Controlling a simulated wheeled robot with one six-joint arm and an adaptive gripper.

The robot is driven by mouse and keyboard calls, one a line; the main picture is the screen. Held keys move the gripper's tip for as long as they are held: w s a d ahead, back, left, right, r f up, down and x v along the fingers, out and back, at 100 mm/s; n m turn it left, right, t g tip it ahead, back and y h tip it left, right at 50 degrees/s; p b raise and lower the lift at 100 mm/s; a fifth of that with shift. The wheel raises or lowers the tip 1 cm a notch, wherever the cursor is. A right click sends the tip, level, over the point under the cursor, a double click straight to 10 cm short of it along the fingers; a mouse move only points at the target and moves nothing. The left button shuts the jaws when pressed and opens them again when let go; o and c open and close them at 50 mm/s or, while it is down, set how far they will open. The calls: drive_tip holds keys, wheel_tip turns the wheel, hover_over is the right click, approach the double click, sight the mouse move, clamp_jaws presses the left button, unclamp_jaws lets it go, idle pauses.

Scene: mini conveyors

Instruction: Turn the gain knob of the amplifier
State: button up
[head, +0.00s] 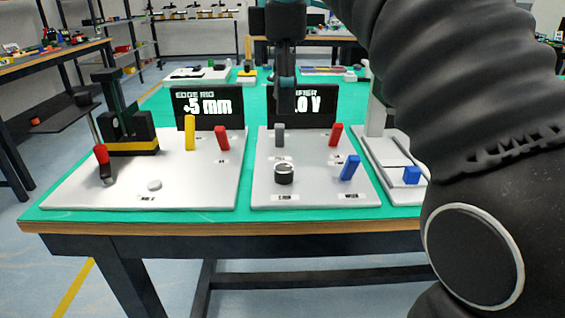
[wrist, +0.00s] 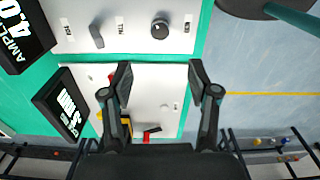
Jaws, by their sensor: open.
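The amplifier is a light grey board (head: 315,190) with a black display (head: 325,105) behind it, partly covered by my gripper. The display reads 4.0 in the wrist view (wrist: 22,32). A round black knob with a pale rim (head: 284,174) stands near the board's front left. It also shows in the wrist view (wrist: 160,28), above my fingers and apart from them. Its label is too small to read. My gripper (head: 287,108) hangs over the back of the amplifier board, in front of the display. In the wrist view its fingers (wrist: 160,82) are apart with nothing between them.
The amplifier board also bears a grey lever (head: 279,136), a red lever (head: 335,134) and a blue lever (head: 349,167). The edge rig board (head: 200,195) stands to the left, with yellow and red levers. Another board (head: 395,180) stands to the right, partly behind my arm.

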sight(285, 167)
wheel_tip(285, 167, down, 13)
drive_tip(key=b, duration=0.4)
drive_tip(key=shift+d, duration=0.1)
clamp_jaws()
